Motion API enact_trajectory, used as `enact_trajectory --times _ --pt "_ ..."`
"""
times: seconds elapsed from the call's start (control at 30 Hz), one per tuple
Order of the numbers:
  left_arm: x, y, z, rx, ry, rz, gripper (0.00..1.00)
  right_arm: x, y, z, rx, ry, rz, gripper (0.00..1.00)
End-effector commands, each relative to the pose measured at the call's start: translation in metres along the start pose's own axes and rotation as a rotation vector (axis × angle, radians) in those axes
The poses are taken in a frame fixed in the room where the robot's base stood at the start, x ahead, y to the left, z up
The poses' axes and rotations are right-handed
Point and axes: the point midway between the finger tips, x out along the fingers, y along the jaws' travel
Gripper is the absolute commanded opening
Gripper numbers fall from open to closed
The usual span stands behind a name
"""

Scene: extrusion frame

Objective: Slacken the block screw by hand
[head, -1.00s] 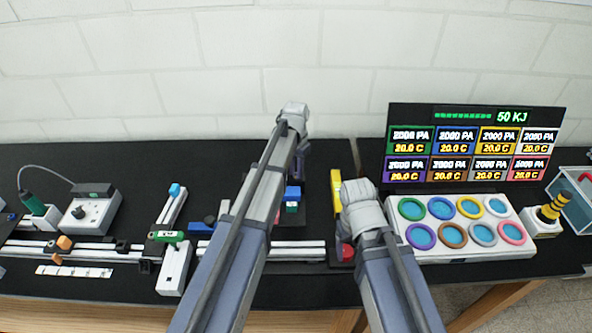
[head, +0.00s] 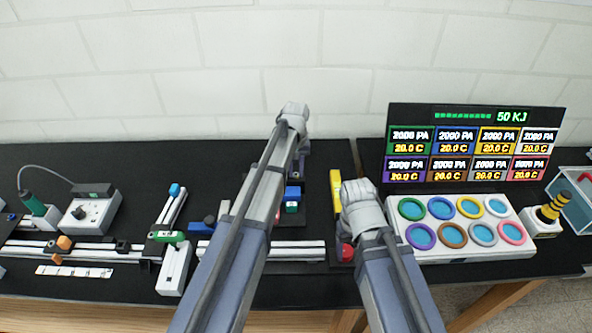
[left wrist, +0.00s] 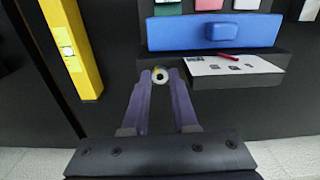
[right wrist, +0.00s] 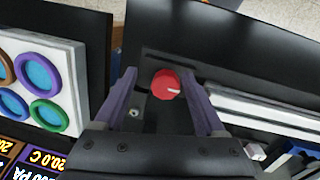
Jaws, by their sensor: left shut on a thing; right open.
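A red round knob (right wrist: 166,84) with a white mark sits on a dark block at the end of the aluminium rail; it also shows in the head view (head: 347,253). My right gripper (right wrist: 159,76) is open, with its purple fingers on either side of the knob and a gap visible on both sides. My left gripper (left wrist: 162,76) is shut on a small round piece (left wrist: 161,75), dark and yellow with a pale centre, between its fingertips. In the head view my arms hide most of both grippers. I cannot tell whether the knob is turned.
A yellow bar (left wrist: 72,45) stands near the left gripper, with a blue block (left wrist: 214,32) and a white card beyond. A white panel with coloured rings (head: 458,240) and a display board (head: 470,150) stand to the right. The aluminium rail (head: 300,251) runs left of the knob.

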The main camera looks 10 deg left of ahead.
Motion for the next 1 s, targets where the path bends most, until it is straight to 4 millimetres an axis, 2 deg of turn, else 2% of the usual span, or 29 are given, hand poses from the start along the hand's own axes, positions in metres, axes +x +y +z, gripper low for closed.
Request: enact_trajectory --times 0.53,0.57,0.6,0.8,1.0 --pt "0.0007 0.0 0.002 -0.021 -0.004 0.0 0.0 0.0007 -0.0001 0.0 0.0 0.0 0.0 0.72" --pt "0.0007 0.0 0.002 -0.021 -0.004 0.0 0.29 0.0007 -0.0001 0.0 0.0 0.0 0.0 0.72" --pt "0.0007 0.0 0.002 -0.021 -0.004 0.0 0.33 0.0007 -0.0001 0.0 0.0 0.0 0.0 0.72" --pt "0.0006 0.0 0.0014 -0.02 -0.003 0.0 0.56 0.0006 0.0 0.0 0.0 0.0 0.0 0.72" --pt "0.0003 0.0 0.0009 -0.021 -0.002 0.0 0.57 0.0003 0.0 0.0 0.0 0.0 0.0 0.72"
